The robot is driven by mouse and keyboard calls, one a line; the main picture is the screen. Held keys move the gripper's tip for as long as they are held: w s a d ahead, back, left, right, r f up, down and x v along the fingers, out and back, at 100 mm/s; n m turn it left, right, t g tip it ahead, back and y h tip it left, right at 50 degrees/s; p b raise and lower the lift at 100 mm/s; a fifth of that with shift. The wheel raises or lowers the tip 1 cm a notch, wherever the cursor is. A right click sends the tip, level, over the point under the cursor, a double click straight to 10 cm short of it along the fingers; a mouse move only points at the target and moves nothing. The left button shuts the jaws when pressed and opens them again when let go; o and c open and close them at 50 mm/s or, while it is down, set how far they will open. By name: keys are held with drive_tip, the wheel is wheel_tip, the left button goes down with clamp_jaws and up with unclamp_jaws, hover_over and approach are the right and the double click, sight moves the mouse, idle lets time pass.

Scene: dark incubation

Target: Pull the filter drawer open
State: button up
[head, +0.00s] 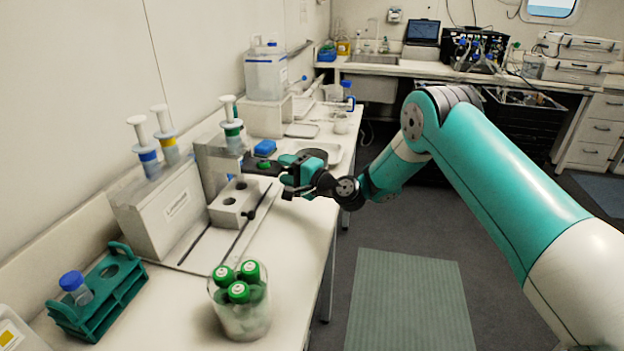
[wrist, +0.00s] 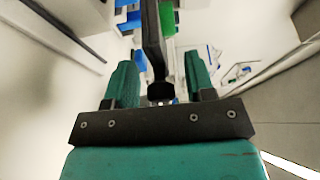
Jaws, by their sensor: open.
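My gripper (head: 264,168) is open at the grey filter housing (head: 212,170) on the left bench. In the wrist view its two teal fingers (wrist: 160,84) stand apart, with a dark bar (wrist: 152,45) ending in a black tip between them. I cannot tell whether the fingers touch the bar. A white block with round holes (head: 230,204) sits below my gripper, in front of the housing. A thin black rod with a knob (head: 250,214) shows beside the block. Which part is the filter drawer is not clear, as my gripper hides some of the housing.
A teal rack (head: 97,292) and a cup of green-capped tubes (head: 240,305) stand nearer.

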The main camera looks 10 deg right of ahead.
drive_tip(key=b+v, duration=1.1)
drive_tip(key=v, duration=0.5)
drive_tip(key=shift+s+d+b, duration=0.2)
drive_tip(key=shift+s+b, duration=0.1)
drive_tip(key=shift+b, duration=0.1)
drive_tip(key=s+a+r+n+g+p, duration=0.1)
drive_tip(key=s+a+r+n+g, duration=0.1)
drive_tip(key=s+a+n+g, duration=0.4)
drive_tip(key=s+a+r+n+g+p, duration=0.1)
drive_tip(key=s+a+r+n+g, duration=0.2)
drive_tip(key=s+a+n, duration=0.4)
drive_tip(key=s+d+n+g+h, duration=0.2)
drive_tip(key=s+d+h, duration=0.1)
drive_tip(key=s, duration=0.6)
drive_tip(key=s+d+n+g+h+p, duration=0.1)
drive_tip(key=s+d+g+h, duration=0.1)
drive_tip(key=s, duration=0.8)
drive_tip(key=d+h, duration=0.1)
drive_tip(key=h, duration=0.1)
drive_tip(key=shift+s+d+r+n+g+h, duration=0.2)
drive_tip(key=shift+s+r+n+g+h, duration=0.1)
drive_tip(key=shift+n, duration=0.1)
